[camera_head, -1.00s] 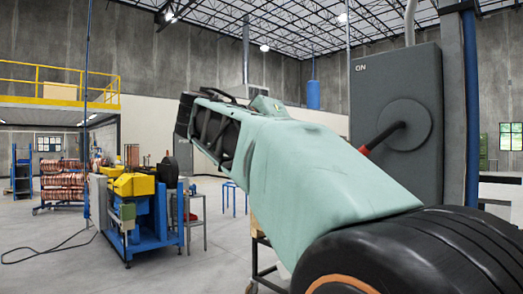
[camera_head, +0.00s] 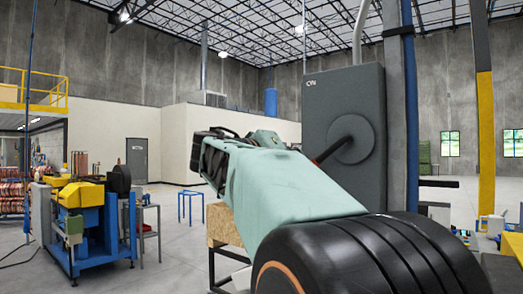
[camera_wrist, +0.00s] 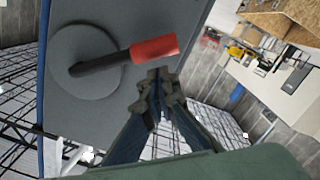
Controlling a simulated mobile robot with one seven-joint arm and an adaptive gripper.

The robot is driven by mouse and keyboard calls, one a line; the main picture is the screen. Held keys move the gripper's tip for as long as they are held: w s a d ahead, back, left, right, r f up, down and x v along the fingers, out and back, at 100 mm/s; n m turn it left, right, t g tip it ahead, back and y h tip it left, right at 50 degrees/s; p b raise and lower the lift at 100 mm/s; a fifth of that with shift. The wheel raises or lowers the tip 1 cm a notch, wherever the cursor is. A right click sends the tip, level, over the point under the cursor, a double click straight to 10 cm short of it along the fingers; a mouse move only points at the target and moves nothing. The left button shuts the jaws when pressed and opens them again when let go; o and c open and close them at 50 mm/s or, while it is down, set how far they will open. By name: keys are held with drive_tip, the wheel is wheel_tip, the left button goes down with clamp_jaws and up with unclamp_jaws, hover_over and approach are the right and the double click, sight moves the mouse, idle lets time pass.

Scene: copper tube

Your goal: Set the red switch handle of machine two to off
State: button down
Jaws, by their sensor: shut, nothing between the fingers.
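The switch box (camera_head: 318,115) is a tall grey cabinet marked "ON" at its top left. Its round grey disc (camera_head: 362,147) carries a dark lever with a red handle end, of which a bit (camera_head: 317,160) shows past my arm. In the wrist view the red handle (camera_wrist: 154,48) sticks out to the right from the disc (camera_wrist: 72,88) on a black lever. My gripper (camera_wrist: 158,74) is shut and empty, its fingertips close beside the red handle in the picture. I cannot tell whether they touch. In the head view my gripper is not clearly visible.
My green-covered arm hides the lower part of the box. A blue and yellow machine (camera_head: 85,215) stands at the left, and a wooden crate (camera_head: 222,223) is behind my arm. A blue post (camera_head: 411,120) and a yellow and grey column (camera_head: 485,140) rise right of the box.

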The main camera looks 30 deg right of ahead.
drive_tip(key=shift+s+d+f, duration=0.1)
drive_tip(key=shift+d+f, duration=0.05)
drive_tip(key=shift+f, duration=0.15)
drive_tip(key=shift+f, duration=0.1)
drive_tip(key=b, duration=0.2)
drive_tip(key=s+f+b, duration=0.1)
drive_tip(key=b, duration=0.1)
drive_tip(key=shift+d+f, duration=0.15)
drive_tip(key=shift+f, duration=0.15)
drive_tip(key=shift+r, duration=0.1)
